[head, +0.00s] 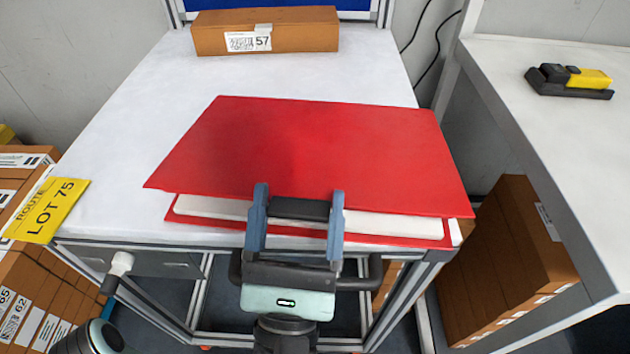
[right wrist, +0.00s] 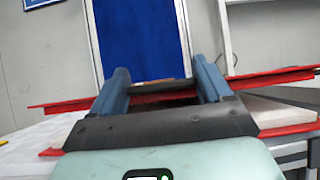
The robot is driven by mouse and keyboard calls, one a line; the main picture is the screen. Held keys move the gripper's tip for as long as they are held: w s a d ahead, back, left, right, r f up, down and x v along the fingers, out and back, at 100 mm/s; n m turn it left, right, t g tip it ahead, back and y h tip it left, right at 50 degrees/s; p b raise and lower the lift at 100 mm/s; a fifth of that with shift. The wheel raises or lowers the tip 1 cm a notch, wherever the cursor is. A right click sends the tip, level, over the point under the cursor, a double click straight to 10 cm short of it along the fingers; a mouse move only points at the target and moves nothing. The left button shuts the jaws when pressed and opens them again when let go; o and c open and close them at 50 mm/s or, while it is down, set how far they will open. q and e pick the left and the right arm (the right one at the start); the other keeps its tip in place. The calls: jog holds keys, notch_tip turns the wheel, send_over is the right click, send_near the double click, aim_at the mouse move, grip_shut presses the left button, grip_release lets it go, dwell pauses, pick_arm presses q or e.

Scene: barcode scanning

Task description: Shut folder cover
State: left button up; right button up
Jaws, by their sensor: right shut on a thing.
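A red folder (head: 312,148) lies on the white table (head: 120,130). Its cover is almost flat but stands a little above the white pages (head: 400,222), which show along the front edge above the red back cover. My right gripper (head: 299,192) is at the middle of the folder's front edge and is shut on the folder cover. In the right wrist view the cover (right wrist: 65,106) shows as a thin red sheet on both sides of the fingers (right wrist: 164,82), with the pages (right wrist: 270,111) below on the right. My left gripper is not in view.
A brown box (head: 285,36) with a label 57 stands at the back of the table. A yellow LOT 75 sign (head: 48,210) is at the left edge. A yellow and black device (head: 570,80) lies on the right table. Brown boxes (head: 515,250) stand below on the right.

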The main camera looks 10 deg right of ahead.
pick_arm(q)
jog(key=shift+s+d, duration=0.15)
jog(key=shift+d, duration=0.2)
pick_arm(e)
jog(key=shift+s+f+h, duration=0.1)
jog(key=shift+f+h, duration=0.2)
jog(key=shift+f, duration=0.6)
jog(key=shift+t, duration=0.3)
jog(key=o, duration=1.4)
jog(key=shift+r, duration=0.15)
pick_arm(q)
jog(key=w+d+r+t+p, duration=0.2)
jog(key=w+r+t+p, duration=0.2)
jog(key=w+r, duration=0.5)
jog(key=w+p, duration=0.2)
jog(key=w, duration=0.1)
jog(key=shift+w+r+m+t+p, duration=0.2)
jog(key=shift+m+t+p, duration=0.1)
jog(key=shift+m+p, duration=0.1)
pick_arm(e)
notch_tip(320, 180, up, 20)
jog(key=shift+f, duration=0.1)
